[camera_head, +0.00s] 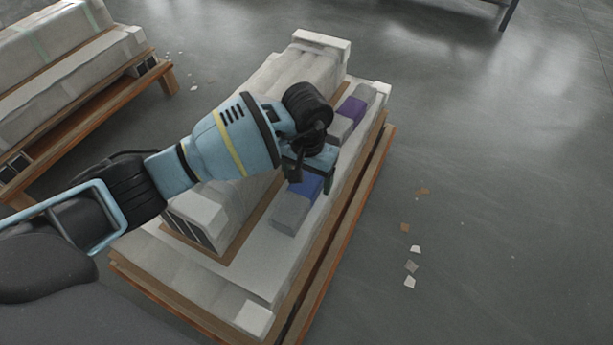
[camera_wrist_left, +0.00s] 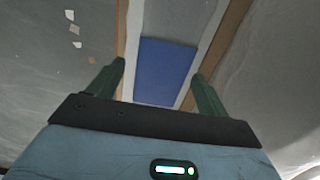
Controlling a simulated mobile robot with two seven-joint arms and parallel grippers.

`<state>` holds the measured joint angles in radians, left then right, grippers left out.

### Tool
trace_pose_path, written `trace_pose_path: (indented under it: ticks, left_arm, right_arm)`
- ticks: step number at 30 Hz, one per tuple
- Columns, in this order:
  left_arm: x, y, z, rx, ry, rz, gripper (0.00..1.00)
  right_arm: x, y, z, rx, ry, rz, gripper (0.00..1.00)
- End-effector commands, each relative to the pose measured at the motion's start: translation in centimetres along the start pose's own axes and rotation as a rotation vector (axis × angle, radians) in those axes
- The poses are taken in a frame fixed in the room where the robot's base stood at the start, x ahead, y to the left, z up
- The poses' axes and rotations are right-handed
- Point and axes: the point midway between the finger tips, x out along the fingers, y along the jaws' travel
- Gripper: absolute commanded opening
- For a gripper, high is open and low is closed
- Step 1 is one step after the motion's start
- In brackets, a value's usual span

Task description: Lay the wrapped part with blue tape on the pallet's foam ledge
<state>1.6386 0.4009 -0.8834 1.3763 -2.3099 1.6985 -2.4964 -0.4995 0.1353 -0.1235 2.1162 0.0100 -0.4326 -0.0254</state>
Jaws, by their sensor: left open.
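The wrapped part with blue tape (camera_head: 291,212) is a grey block with a blue band, lying along the pallet's pale foam ledge (camera_head: 297,254), beside the large wrapped column. In the left wrist view its blue band (camera_wrist_left: 166,70) fills the space between the fingers. My left gripper (camera_head: 312,178) is open, just over the band, with one finger on each side of the part. I cannot tell whether the fingers touch it. The arm hides the part's far end in the head view. My right gripper is not in view.
A second wrapped part with a purple band (camera_head: 351,109) lies farther along the ledge. Another loaded pallet (camera_head: 75,121) is at the left. The floor at right is open, with small scraps (camera_head: 410,266).

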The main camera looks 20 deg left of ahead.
Motion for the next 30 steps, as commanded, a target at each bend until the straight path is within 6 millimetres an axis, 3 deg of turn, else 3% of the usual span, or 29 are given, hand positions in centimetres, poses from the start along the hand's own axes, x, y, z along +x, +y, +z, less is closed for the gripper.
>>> trace_pose_path:
  ticks: [9,15,21,30]
  left_arm:
    - [-7.0,-0.1,-0.1,0.001,0.006,-0.003,0.78]
    - [-10.1,-0.1,-0.1,0.001,0.005,-0.002,0.78]
    - [-11.5,0.0,0.0,0.001,0.002,-0.001,0.78]
    - [-11.6,-0.1,0.0,0.0,0.001,-0.001,0.78]
  right_arm:
    - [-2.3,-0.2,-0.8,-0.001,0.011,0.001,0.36]
    - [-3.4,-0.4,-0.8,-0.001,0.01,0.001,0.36]
    - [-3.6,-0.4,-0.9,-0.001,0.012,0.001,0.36]
    - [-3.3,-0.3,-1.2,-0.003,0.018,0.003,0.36]
